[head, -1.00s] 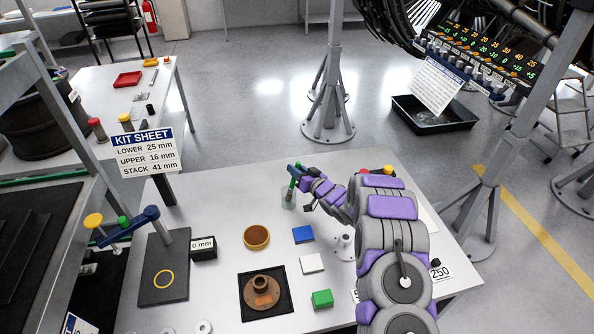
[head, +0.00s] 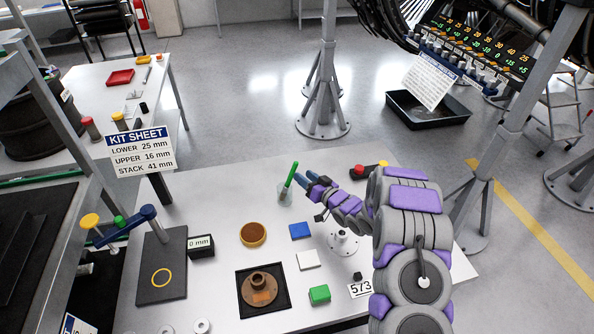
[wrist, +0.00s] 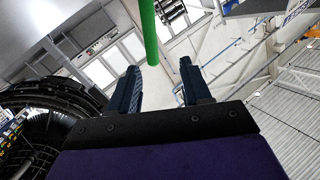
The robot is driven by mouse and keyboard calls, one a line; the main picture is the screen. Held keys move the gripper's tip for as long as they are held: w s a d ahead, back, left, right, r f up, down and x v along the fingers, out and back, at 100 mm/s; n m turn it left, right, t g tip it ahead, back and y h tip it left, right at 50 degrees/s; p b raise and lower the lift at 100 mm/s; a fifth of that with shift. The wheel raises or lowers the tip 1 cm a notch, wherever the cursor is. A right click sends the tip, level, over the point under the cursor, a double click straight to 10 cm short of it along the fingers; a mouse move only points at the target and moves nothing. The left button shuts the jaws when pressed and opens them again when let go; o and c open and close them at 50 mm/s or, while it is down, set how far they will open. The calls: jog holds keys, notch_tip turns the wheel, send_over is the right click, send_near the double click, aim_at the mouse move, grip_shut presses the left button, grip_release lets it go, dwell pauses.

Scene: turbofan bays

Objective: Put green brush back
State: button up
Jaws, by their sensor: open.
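The green brush (head: 290,176) stands tilted in a small clear cup (head: 284,198) near the back of the table, its handle sticking up. My gripper (head: 307,178) is open just to the right of the brush handle, apart from it and empty. In the wrist view the green handle (wrist: 149,30) shows at the top, beyond the open fingers (wrist: 160,80) and not held between them. The lower end of the brush is seen only faintly through the cup.
A brown round dish (head: 253,234), blue block (head: 301,230), white block (head: 308,260) and green block (head: 319,294) lie in front. A flanged brown part (head: 261,288) sits on a black mat. A kit sheet sign (head: 141,150) stands left. A white round stand (head: 343,241) is beside my arm.

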jog(key=shift+v, duration=2.05)
jog(key=shift+w+r, duration=0.1)
jog(key=d+r+g+h, duration=0.2)
jog(key=d+r+h, duration=0.3)
jog(key=d+h, duration=0.1)
jog(key=s+d+r+m+g+h, duration=0.1)
jog(key=s+d+r+g+h, duration=0.15)
jog(key=s, duration=0.35)
jog(key=s+d+r+m+g+h, duration=0.1)
jog(key=s+d+r+h, duration=0.1)
jog(key=s+d+r, duration=0.3)
jog(key=s+a+r+g, duration=0.2)
jog(key=s+g, duration=0.1)
jog(key=s, duration=1.1)
jog(key=s+a+r+g, duration=0.2)
jog(key=s+a+g, duration=0.1)
jog(key=s, duration=1.1)
jog(key=s+a+r+m+g, duration=0.1)
jog(key=s+a+r+g, duration=0.1)
jog(key=s, duration=1.1)
jog(key=shift+s+a+r+g, duration=0.35)
jog(key=shift+a+g, duration=0.25)
jog(key=shift+g, duration=0.55)
